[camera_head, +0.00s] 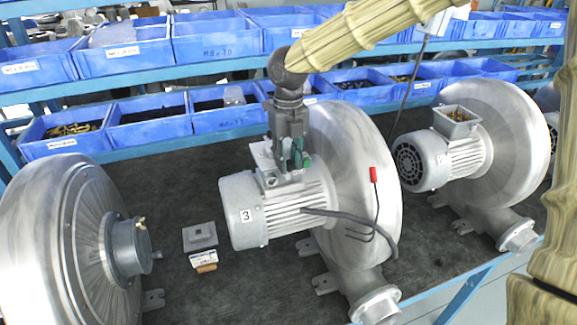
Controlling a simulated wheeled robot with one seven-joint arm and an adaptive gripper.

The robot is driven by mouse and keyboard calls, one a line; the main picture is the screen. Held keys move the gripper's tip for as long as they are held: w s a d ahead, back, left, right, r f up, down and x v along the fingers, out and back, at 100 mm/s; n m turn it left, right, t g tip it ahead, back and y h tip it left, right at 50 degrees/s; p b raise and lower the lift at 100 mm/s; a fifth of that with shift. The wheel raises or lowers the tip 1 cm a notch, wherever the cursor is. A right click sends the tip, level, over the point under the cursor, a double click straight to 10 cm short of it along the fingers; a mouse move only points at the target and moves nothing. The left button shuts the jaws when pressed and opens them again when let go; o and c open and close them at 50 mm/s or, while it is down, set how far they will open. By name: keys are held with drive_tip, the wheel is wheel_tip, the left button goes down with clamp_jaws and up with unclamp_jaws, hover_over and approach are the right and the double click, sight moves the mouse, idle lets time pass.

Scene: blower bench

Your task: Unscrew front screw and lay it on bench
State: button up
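My gripper (288,162) points down onto the open terminal box (268,177) on top of the motor marked 3 (245,212). Its fingertips are at or just above the box. Small green parts (305,158) show by the fingers; I cannot tell what they are. The front screw cannot be made out; the gripper and box edge hide that spot or it is too small. Whether the fingers are open or shut on something is not clear. The bench (225,290) is a dark grey surface under the blowers.
Blowers stand left (70,240) and right (490,130). Blue bins (215,40) line the back.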

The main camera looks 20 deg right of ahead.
drive_tip(key=m, duration=0.5)
drive_tip(key=shift+m, duration=0.3)
drive_tip(key=m, duration=0.9)
drive_tip(key=shift+m, duration=0.4)
drive_tip(key=m, duration=0.3)
drive_tip(key=shift+m, duration=0.3)
clamp_jaws()
drive_tip(key=n, duration=0.6)
drive_tip(key=shift+n, duration=0.3)
drive_tip(key=n, duration=0.5)
drive_tip(key=shift+n, duration=0.3)
drive_tip(key=n, duration=1.3)
drive_tip(key=shift+r, duration=0.1)
